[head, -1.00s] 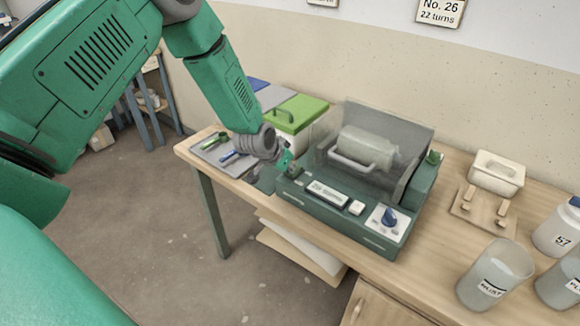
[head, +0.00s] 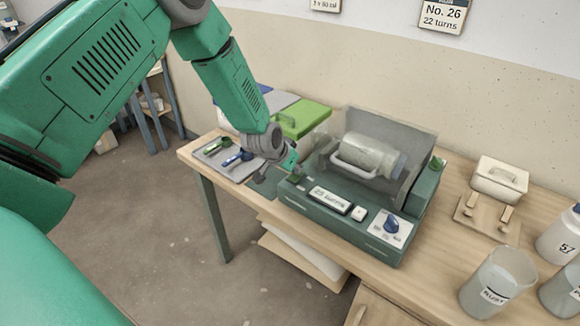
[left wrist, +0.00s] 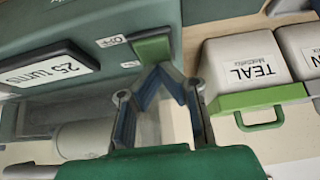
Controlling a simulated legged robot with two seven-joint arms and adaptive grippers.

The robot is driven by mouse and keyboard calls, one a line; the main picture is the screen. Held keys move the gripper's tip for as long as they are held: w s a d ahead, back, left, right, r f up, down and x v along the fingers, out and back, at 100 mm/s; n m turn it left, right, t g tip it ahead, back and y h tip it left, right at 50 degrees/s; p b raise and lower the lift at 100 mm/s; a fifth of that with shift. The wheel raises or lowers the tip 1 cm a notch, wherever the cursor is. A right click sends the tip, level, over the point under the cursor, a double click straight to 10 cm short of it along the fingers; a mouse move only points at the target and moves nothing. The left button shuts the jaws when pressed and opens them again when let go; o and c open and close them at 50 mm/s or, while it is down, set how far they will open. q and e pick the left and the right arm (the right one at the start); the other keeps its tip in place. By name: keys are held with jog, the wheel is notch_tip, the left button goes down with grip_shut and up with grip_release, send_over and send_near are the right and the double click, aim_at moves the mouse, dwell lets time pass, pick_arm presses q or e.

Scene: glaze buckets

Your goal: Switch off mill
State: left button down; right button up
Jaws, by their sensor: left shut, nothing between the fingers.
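The mill (head: 345,225) is a dark green machine on the wooden table, with a jar (head: 368,155) lying under its clear cover. In the left wrist view the display (left wrist: 45,70) reads 25 turns, and a green switch piece (left wrist: 152,48) sits beside a small label (left wrist: 112,41). My left gripper (head: 291,163) is at the mill's left end. In the left wrist view its fingertips (left wrist: 163,72) are together and empty, close to the switch; contact cannot be told. My right gripper is out of view.
A tray (head: 228,158) with tools lies left. A white lidded box (head: 500,178), a wooden stand (head: 485,220) and a labelled jar (head: 495,282) stand right of the mill.

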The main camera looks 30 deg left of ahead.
aim_at(295, 176)
pick_arm(q)
notch_tip(295, 176, up, 4)
jog(key=p, duration=0.3)
jog(key=shift+s+d+r, duration=0.1)
jog(key=shift+s+r, duration=0.05)
jog(key=shift+r, duration=0.05)
jog(key=s+r+b, duration=0.1)
jog(key=s+r, duration=0.4)
jog(key=s, duration=0.3)
jog(key=shift+s+a, duration=0.25)
jog(key=shift+a, duration=0.15)
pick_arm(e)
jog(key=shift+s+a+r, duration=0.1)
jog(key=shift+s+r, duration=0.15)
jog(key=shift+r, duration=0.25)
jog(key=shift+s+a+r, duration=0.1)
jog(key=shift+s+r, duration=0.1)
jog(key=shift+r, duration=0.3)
pick_arm(q)
jog(key=shift+a, duration=0.2)
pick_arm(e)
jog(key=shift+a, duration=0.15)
